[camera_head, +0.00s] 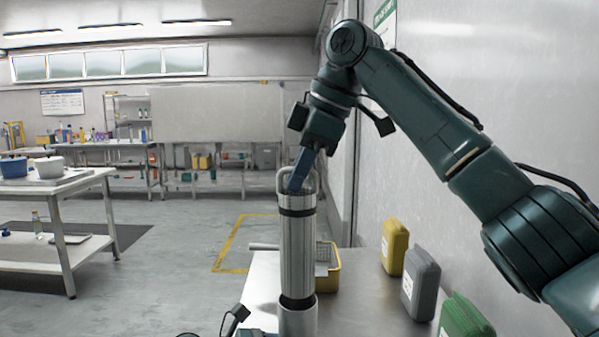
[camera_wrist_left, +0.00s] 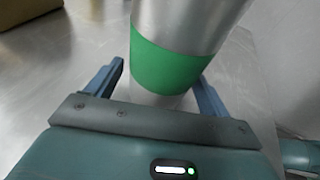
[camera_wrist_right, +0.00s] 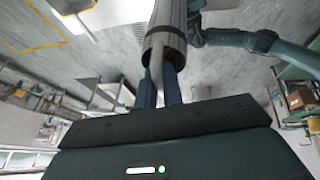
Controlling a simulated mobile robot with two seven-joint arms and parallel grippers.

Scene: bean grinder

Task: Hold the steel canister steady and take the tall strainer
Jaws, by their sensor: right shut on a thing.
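The tall strainer (camera_head: 298,245) is a ridged metal cylinder with black bands and a wire handle on top. It stands upright, its lower end in the mouth of the steel canister (camera_head: 298,323); how deep it reaches is hidden. My right gripper (camera_head: 297,180) is shut on the handle from above; the right wrist view shows its fingers (camera_wrist_right: 160,88) at the handle. In the left wrist view the canister (camera_wrist_left: 192,22) has a green band and stands between the fingers of my left gripper (camera_wrist_left: 160,85). These are open, with a gap at the left finger.
The metal table (camera_head: 370,295) holds a yellow basket (camera_head: 329,273) behind the canister. Yellow (camera_head: 394,247), grey (camera_head: 420,284) and green (camera_head: 462,318) containers stand along the wall at right. A white bench (camera_head: 60,187) stands at far left, with open floor between.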

